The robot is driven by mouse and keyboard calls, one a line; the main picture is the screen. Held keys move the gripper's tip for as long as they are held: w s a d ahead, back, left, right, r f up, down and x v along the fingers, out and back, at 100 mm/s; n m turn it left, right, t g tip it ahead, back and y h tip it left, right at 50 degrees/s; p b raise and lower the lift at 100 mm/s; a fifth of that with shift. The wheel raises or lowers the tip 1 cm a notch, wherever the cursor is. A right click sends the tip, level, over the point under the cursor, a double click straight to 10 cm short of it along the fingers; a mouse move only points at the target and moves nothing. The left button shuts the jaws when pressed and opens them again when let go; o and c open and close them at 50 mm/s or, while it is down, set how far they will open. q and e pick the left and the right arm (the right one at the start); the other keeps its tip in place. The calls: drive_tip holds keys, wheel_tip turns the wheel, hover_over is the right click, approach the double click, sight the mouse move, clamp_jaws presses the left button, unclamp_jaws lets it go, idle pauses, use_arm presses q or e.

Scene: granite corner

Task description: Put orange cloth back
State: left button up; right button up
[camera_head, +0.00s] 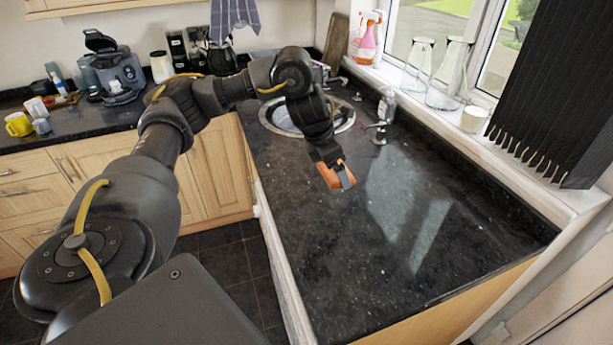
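My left gripper (340,170) points down over the dark granite worktop (300,225), in front of the sink. A small orange piece, which looks like the folded orange cloth (329,175), is between its fingers, so the gripper appears shut on it. The cloth is partly covered by the fingers. It seems to be at or just above the worktop; I cannot tell whether it touches. My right gripper is not in view.
Spray bottles (368,38), glass jugs (444,75) and a white cup (474,119) stand on the windowsill. A yellow mug (18,124) is at far left. The worktop's near part is clear.

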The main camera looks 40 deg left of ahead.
use_arm(q)
drive_tip(key=a+f, duration=0.4)
drive_tip(key=a, duration=0.3)
drive_tip(key=b, duration=0.2)
hover_over(308, 186)
drive_tip(key=s, duration=0.1)
drive_tip(key=f, duration=0.4)
drive_tip(key=shift+s+d+f, duration=0.15)
drive_tip(key=shift+d, duration=0.1)
drive_tip(key=shift+a+f, duration=0.15)
drive_tip(key=shift+a, duration=0.1)
drive_tip(key=shift+a+f, duration=0.15)
drive_tip(key=shift+f, duration=0.8)
drive_tip(key=shift+a+f, duration=0.1)
drive_tip(key=shift+f, duration=0.8)
drive_tip(key=shift+f+b, duration=0.2)
drive_tip(key=shift+b, duration=0.1)
drive_tip(key=o, duration=0.7)
